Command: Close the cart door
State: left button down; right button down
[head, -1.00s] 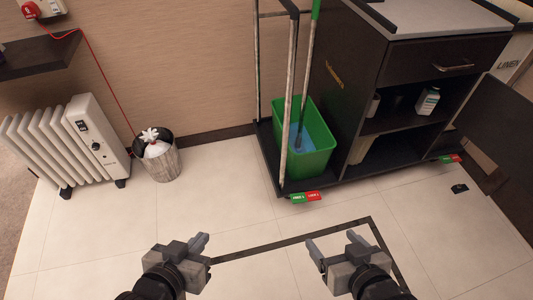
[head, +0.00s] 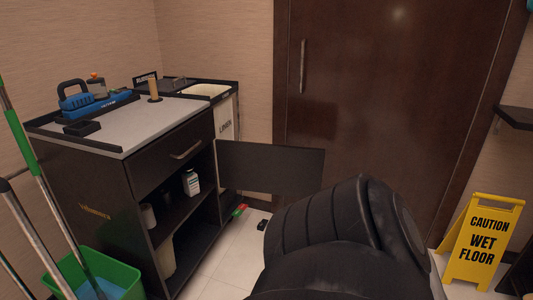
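The dark cleaning cart (head: 85,190) stands at the left in the head view. Its dark door (head: 270,168) is swung wide open to the right of the shelves, hinged at the cart's far right side. The shelves behind the opening are exposed and hold a white bottle (head: 191,183). A closed drawer with a metal handle (head: 186,150) sits above them. Neither gripper is in view. A large black padded shape (head: 340,240) fills the lower middle, close to the camera, and hides the floor there.
A green bucket (head: 120,275) with mop handles stands at the lower left. A yellow wet floor sign (head: 479,240) stands at the right. A large brown room door (head: 385,100) is behind. A strip of tiled floor (head: 235,258) is clear beside the cart.

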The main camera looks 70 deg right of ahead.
aim_at(274, 169)
jog(key=u, duration=2.1)
jog(key=k, duration=2.95)
jog(key=z, duration=2.95)
jog(key=i, duration=0.5)
jog(key=u, duration=0.1)
